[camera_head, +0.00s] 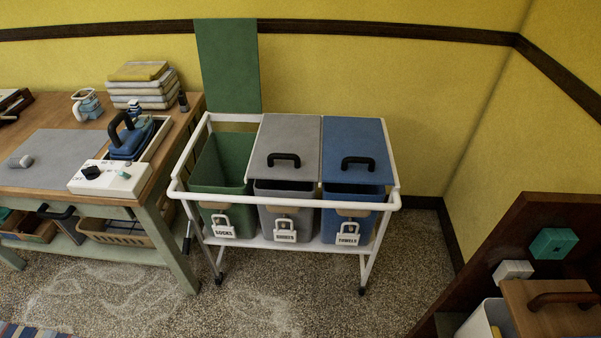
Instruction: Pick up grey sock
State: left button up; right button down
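A small grey bundle (20,161), which looks like the grey sock, lies on the left part of a grey mat (65,145) on the wooden table. It is small in view and its shape is hard to make out. Neither of my grippers is in view.
A blue iron (130,138) and a white switch box (109,178) stand right of the mat. A white cart (285,197) holds an open green bin (220,165), a lidded grey bin (285,193) and a lidded blue bin (349,198). Speckled floor (270,300) in front is clear.

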aim_at(25, 162)
jog(key=u, duration=1.65)
jog(key=i+j+z, duration=0.15)
jog(key=i+j, duration=0.35)
jog(key=i+j+z, duration=0.1)
jog(key=i+j, duration=0.45)
jog(key=i+j+z, duration=0.15)
jog(key=i+j, duration=0.4)
jog(key=i+j+z, duration=0.1)
jog(key=i+j, duration=0.4)
jog(key=j, duration=0.25)
